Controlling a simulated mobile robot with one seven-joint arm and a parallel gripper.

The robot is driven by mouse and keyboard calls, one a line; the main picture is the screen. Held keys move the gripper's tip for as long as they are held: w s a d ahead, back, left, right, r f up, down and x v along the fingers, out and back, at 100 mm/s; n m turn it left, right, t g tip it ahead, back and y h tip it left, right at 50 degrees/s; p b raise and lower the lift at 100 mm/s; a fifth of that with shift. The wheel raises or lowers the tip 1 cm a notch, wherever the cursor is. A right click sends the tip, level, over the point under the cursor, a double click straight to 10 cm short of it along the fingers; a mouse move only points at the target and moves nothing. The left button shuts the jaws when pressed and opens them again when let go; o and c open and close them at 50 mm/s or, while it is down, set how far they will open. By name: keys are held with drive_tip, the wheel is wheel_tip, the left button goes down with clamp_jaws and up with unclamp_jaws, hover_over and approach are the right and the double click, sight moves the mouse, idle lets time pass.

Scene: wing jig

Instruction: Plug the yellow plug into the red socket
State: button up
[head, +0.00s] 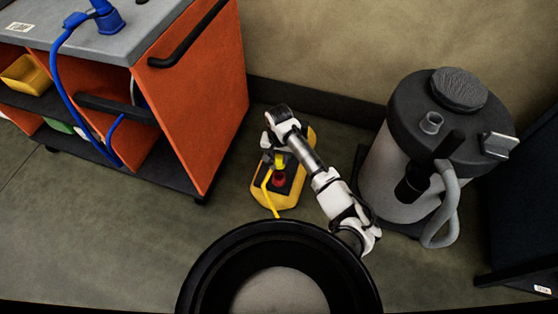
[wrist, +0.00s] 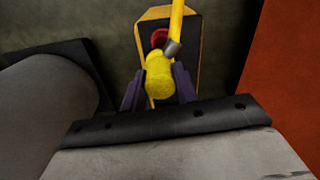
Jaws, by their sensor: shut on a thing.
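The yellow plug (wrist: 159,76) is between the two dark fingers of my gripper (wrist: 159,88) in the wrist view, and my gripper is shut on it. In the head view the plug (head: 280,160) shows small beside my gripper (head: 271,158). A yellow cable (head: 267,189) runs from it down toward the front. The red socket (head: 279,180) is on the dark top of a yellow box on the floor. In the wrist view the red socket (wrist: 159,38) shows just beyond the plug, partly hidden by the cable. I cannot tell whether plug and socket touch.
The yellow box (head: 262,200) stands on open floor between an orange cart (head: 195,105) at left and a grey vacuum-like canister (head: 385,180) at right. A blue cable (head: 60,85) hangs from the cart. The wall is close behind.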

drive_tip(key=shift+w+r+b, duration=0.5)
drive_tip(key=shift+r, duration=0.05)
wheel_tip(320, 180, down, 5)
drive_tip(key=b, duration=0.5)
drive_tip(key=shift+f+b, duration=0.15)
drive_tip(key=shift+b, duration=0.15)
drive_tip(key=shift+f, duration=0.75)
drive_tip(key=shift+f+p, duration=0.15)
drive_tip(key=shift+p, duration=0.25)
drive_tip(key=shift+f, duration=0.1)
drive_tip(key=shift+f, duration=0.35)
drive_tip(key=shift+a+f+b, duration=0.1)
drive_tip(key=shift+f+b, duration=0.25)
drive_tip(key=shift+f, duration=1)
drive_tip(key=o, duration=1)
